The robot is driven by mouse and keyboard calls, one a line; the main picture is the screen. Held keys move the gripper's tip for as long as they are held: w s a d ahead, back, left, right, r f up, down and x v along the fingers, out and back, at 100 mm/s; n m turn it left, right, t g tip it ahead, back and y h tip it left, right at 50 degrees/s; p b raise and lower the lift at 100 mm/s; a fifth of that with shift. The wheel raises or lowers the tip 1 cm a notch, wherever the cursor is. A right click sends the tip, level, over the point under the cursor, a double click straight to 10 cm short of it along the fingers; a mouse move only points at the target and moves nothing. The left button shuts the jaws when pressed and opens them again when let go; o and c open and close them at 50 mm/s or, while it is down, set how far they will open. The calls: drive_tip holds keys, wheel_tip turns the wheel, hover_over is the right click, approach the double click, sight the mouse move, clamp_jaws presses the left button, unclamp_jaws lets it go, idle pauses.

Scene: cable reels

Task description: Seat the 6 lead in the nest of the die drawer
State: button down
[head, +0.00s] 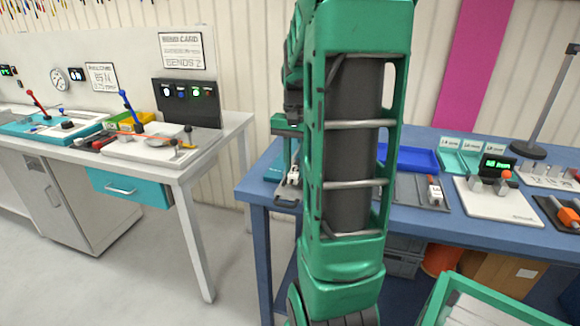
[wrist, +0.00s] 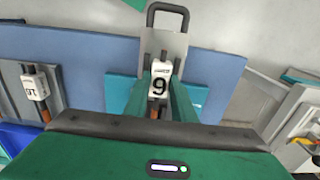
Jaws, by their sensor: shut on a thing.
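The 6 lead (wrist: 158,82) is a small white block with a black numeral that reads as 6, and a copper-coloured end shows below it in the wrist view. My gripper (wrist: 161,88) is shut on it, with a green finger on each side. The die drawer (wrist: 168,45) is a grey plate with a dark loop handle, pulled out at the table edge. The lead is over the drawer; the nest is hidden, so I cannot tell if the lead touches it. In the head view the white lead (head: 293,175) shows above the drawer handle (head: 287,203), left of my arm.
Another white lead (wrist: 35,86) lies in a grey slot at left in the wrist view. The blue table (head: 262,180) carries a blue tray (head: 415,159) and a white device (head: 497,205). A white bench (head: 165,160) stands to the left across a floor gap.

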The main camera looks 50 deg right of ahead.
sight(295, 170)
drive_tip(key=shift+f, duration=0.2)
drive_tip(key=c, duration=1.4)
unclamp_jaws()
wheel_tip(295, 170, up, 11)
drive_tip(key=shift+a+f, duration=0.1)
drive_tip(key=shift+f, duration=0.05)
drive_tip(key=s+a+f+n, duration=0.3)
drive_tip(key=s+a+f, duration=0.3)
drive_tip(key=a, duration=0.2)
drive_tip(key=s+a+f+n, duration=0.4)
drive_tip(key=s+a, duration=0.3)
drive_tip(key=a, duration=0.2)
drive_tip(key=shift+s+a+f, duration=0.25)
drive_tip(key=shift+s+f, duration=0.05)
drive_tip(key=shift+f, duration=0.6)
